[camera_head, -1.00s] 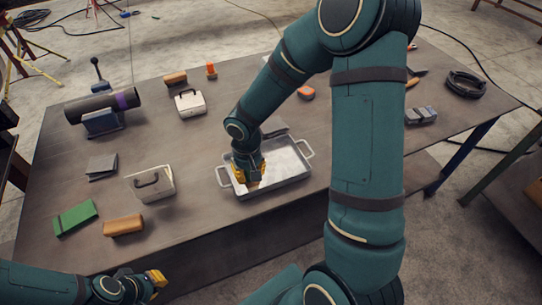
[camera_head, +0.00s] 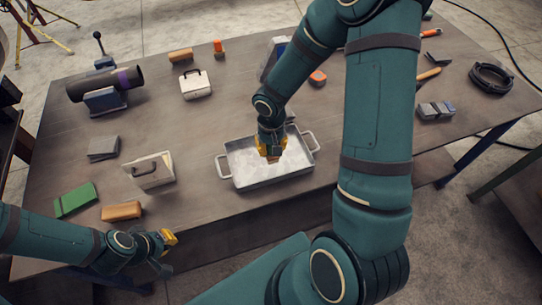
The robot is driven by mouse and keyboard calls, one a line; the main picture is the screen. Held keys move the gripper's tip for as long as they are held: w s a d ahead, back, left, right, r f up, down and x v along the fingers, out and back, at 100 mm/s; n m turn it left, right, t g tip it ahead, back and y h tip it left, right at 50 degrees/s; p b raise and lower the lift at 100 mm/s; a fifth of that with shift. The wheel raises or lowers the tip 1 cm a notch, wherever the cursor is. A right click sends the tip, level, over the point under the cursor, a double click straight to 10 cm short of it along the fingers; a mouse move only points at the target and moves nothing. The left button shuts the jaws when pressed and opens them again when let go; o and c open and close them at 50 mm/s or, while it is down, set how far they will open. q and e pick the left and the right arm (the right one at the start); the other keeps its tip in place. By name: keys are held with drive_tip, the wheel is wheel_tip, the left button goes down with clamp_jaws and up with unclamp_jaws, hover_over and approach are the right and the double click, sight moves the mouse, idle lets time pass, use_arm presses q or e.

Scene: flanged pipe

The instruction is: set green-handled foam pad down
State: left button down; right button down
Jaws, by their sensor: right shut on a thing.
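My right gripper (camera_head: 270,152), with yellow fingers, points down over the metal tray (camera_head: 247,185) and is shut on a small brownish thing. That thing is mostly hidden by the fingers, and I cannot make out a green handle or a foam pad on it. I cannot tell whether it touches the tray floor. The two-handled tray has a pale, shiny inside. A flat green block (camera_head: 75,200) lies at the table's left front.
A tan block (camera_head: 122,211) and a white handled case (camera_head: 153,171) lie left of the tray. Another white case (camera_head: 195,84) and a dark pipe on a stand (camera_head: 105,84) are further back. A black cable coil (camera_head: 491,79) lies at right. Table between the cases and tray is bare.

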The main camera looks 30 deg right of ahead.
sight(271, 156)
wheel_tip(271, 156, down, 4)
drive_tip(key=shift+f, duration=0.25)
drive_tip(key=shift+w+f, duration=0.1)
drive_tip(key=shift+f, duration=0.3)
drive_tip(key=shift+f+b, duration=0.1)
drive_tip(key=shift+b, duration=0.3)
drive_tip(key=shift+f, duration=0.1)
drive_tip(key=c, duration=0.8)
unclamp_jaws()
drive_tip(key=shift+r, duration=0.25)
wheel_tip(271, 156, up, 12)
drive_tip(key=shift+p, duration=0.95)
